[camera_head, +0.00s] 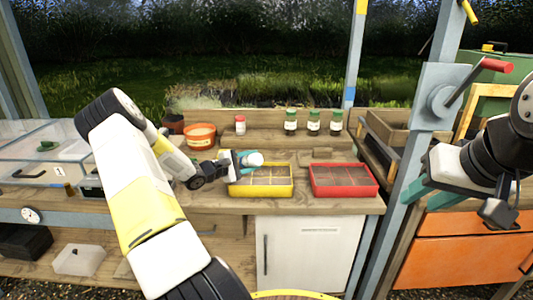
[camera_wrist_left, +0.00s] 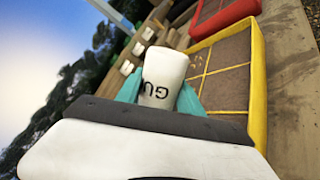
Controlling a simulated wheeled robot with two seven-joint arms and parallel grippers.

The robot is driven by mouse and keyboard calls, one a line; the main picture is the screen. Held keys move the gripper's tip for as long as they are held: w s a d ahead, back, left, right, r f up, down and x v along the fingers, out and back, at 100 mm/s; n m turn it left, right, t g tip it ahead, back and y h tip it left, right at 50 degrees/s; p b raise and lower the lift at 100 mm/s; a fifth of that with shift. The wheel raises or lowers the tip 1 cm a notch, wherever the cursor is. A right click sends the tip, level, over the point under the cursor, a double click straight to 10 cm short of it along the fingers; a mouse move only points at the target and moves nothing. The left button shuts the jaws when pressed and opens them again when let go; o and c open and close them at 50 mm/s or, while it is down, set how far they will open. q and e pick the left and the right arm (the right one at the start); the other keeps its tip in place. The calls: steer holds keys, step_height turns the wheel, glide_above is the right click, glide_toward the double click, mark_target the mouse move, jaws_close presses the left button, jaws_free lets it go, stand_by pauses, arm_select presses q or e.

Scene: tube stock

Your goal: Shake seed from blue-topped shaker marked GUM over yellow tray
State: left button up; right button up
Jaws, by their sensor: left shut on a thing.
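My left gripper (camera_head: 236,163) is shut on the white shaker (camera_head: 255,159), which lies tipped on its side above the back left part of the yellow tray (camera_head: 262,194). In the left wrist view the shaker (camera_wrist_left: 163,76) stands between the teal fingers with the letters "GU" readable; the rest of the marking is hidden. I cannot make out its blue top clearly against the teal fingers. The yellow tray (camera_wrist_left: 257,85) holds brown soil in several divided cells. My right gripper (camera_head: 432,191) is at the right, away from the trays, with its teal fingers apart and nothing seen between them.
A red tray (camera_head: 343,194) of soil sits right of the yellow one. Three green-topped jars (camera_head: 313,122) and a red-topped jar (camera_head: 240,125) stand on the back shelf. An orange tub (camera_head: 201,136) is at back left. A blue-grey post (camera_head: 425,130) stands near my right arm.

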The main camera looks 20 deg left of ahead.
arm_select(q)
steer(key=shift+r, duration=0.1)
steer(key=shift+r, duration=1.55)
steer(key=shift+f, duration=1.6)
steer(key=shift+r, duration=1.55)
steer(key=shift+s, duration=0.1)
